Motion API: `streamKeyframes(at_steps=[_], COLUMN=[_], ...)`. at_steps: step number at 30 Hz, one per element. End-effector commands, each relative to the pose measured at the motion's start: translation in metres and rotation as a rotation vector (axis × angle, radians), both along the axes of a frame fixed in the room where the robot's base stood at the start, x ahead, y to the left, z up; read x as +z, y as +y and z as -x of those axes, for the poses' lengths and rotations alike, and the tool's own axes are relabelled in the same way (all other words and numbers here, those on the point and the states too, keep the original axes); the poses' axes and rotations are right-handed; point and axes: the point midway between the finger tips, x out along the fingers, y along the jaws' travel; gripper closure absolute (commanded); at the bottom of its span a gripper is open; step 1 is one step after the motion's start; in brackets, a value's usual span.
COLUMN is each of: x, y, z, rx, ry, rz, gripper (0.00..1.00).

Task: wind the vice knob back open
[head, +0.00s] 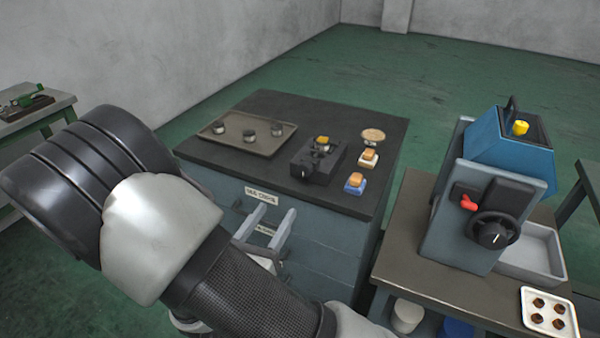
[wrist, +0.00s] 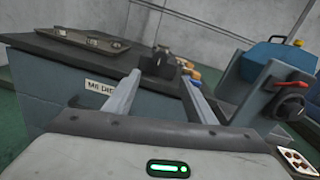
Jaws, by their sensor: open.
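The vice (head: 325,158) is a dark block on the black top of a grey-blue cabinet (head: 330,250). Its round black knob (head: 305,173) is on the front face, with a light mark. A small yellow-orange piece (head: 323,140) sits at the top of the vice; I cannot tell how tightly the jaws hold it. My gripper (head: 276,212) is open and empty, in front of the cabinet and below the knob in the head view. In the wrist view the vice (wrist: 157,62) shows beyond and between my open fingers, apart from them.
A tray with several metal pieces (head: 235,140) lies left of the vice. Two small blocks with orange tops (head: 355,182) and a round dish (head: 373,136) are right of it. A blue machine with a black handwheel (head: 493,232) stands on the right bench, beside a white parts tray (head: 535,292).

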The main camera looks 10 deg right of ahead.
Motion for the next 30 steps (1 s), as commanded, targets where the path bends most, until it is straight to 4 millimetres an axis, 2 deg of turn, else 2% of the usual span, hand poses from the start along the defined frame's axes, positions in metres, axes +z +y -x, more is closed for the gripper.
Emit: streamKeyframes(at_steps=[5,21,30], x=[0.000,0.000,0.000], y=[-0.012,-0.074,-0.092], z=[-0.017,-0.114,-0.143], rx=[-0.004,-0.004,-0.002], ry=[-0.002,0.000,0.000], rz=[0.002,-0.001,0.000], gripper=[0.49,0.49,0.49])
